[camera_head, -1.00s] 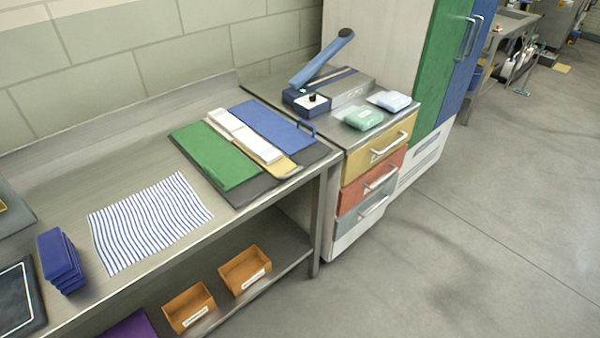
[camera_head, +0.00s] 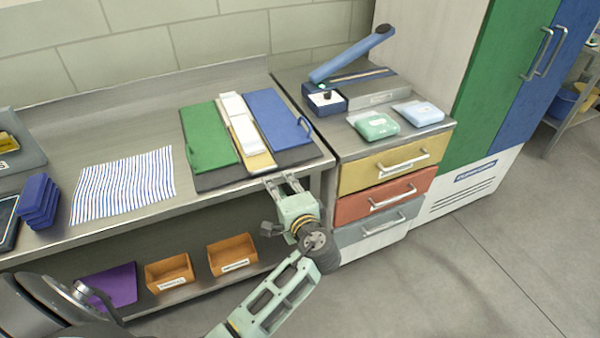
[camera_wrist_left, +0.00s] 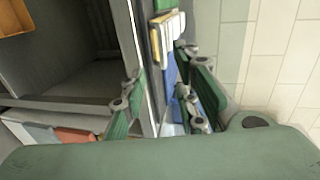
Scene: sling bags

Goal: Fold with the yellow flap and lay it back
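The folding board on the steel table has a green flap (camera_head: 207,137), a yellow flap (camera_head: 259,160) and a blue flap (camera_head: 275,116) over a dark base. All three lie flat. A narrow white folded cloth (camera_head: 240,122) lies along the yellow flap and covers most of it. My left gripper (camera_head: 281,178) is open and empty just off the table's front edge, near the front end of the yellow flap, apparently not touching it. Its two spread fingers (camera_wrist_left: 157,88) show in the left wrist view. My right gripper is not in view.
A striped cloth (camera_head: 125,184) lies flat left of the board, beside stacked blue folded cloths (camera_head: 38,202). Orange bins (camera_head: 232,256) sit on the lower shelf. Right of the table, a drawer cabinet (camera_head: 388,172) holds a blue-armed device and green (camera_head: 377,125) and light-blue packets.

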